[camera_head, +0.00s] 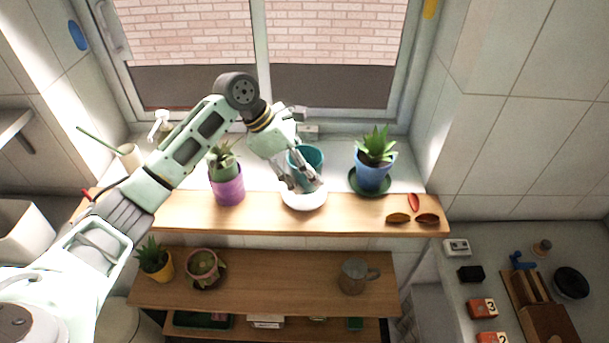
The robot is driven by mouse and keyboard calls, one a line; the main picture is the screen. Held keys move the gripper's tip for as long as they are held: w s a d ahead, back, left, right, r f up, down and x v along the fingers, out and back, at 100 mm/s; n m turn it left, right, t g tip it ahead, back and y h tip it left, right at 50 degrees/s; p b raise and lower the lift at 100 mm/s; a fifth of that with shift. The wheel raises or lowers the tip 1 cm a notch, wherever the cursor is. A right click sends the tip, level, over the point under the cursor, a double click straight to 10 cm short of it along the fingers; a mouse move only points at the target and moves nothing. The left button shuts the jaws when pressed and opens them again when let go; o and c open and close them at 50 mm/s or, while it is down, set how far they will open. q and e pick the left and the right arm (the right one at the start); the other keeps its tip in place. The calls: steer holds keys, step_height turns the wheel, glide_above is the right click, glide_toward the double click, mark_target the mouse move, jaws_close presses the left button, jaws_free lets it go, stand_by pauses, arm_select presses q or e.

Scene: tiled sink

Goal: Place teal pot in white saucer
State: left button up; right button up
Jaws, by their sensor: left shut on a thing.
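The teal pot (311,155) is at the middle of the wooden window ledge, partly hidden by my left gripper. The white saucer (303,200) lies on the ledge just below it in the picture. My left gripper (305,183) reaches down from the upper left and is shut on the pot. The pot is over or in the saucer; the fingers hide where they meet, so I cannot tell if they touch. My right gripper is not in view.
A purple pot (228,190) with a plant stands left on the ledge (178,212). A blue pot (371,170) on a green saucer (355,184) stands right. Red and brown pieces (412,212) lie at the ledge's right end. A lower shelf (318,262) holds pots and a mug (354,277).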

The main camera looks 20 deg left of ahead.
mark_target(304, 180)
arm_select(q)
step_height(304, 180, down, 3)
steer(key=shift+s+f+p, duration=0.1)
steer(key=shift+f+p, duration=0.1)
steer(key=shift+p, duration=0.55)
steer(key=shift+f, duration=0.3)
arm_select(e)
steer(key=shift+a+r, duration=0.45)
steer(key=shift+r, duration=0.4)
arm_select(q)
steer(key=shift+f, duration=0.1)
steer(key=o, duration=1.2)
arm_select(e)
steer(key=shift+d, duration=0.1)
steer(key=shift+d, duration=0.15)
